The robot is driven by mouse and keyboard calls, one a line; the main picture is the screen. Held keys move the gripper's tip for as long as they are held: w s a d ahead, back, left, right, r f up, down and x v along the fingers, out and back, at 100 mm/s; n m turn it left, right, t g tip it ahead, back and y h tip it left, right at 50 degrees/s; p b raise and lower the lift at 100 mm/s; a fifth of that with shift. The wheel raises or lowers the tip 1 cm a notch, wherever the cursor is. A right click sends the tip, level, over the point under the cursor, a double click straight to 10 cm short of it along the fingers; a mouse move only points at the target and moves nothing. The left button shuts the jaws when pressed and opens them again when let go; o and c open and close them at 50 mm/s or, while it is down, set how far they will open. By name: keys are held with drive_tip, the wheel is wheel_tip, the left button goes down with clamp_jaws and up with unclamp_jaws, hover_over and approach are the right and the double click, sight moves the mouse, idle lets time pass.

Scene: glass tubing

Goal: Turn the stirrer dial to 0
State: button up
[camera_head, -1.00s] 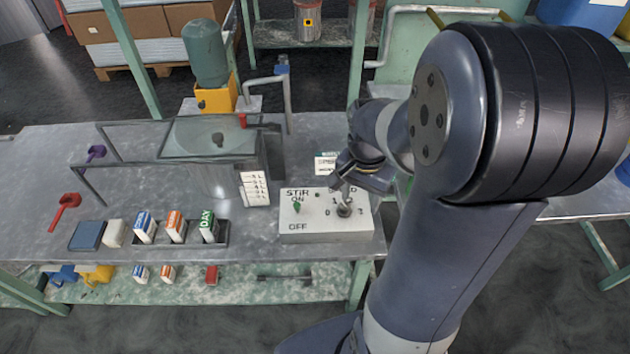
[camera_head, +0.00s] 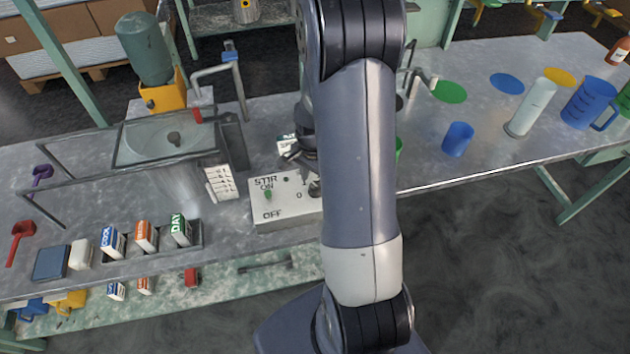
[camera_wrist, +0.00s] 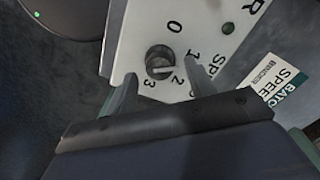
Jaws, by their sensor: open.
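A pale mark on the knob seems to face 2, but the exact setting is hard to tell. In the head view, my arm partly hides the dial (camera_head: 315,187). My gripper (camera_wrist: 163,86) is open, with its fingers spread beside the dial's near edge in the wrist view. The knob is not gripped. In the head view, my gripper (camera_head: 300,158) is mostly hidden.
A green switch (camera_head: 268,194) sits on the box's left side. Cups and a blue jug (camera_head: 588,103) stand on the right bench.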

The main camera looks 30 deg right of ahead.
drive_tip(key=shift+f, duration=0.7)
drive_tip(key=shift+c, duration=0.2)
drive_tip(key=c, duration=0.9)
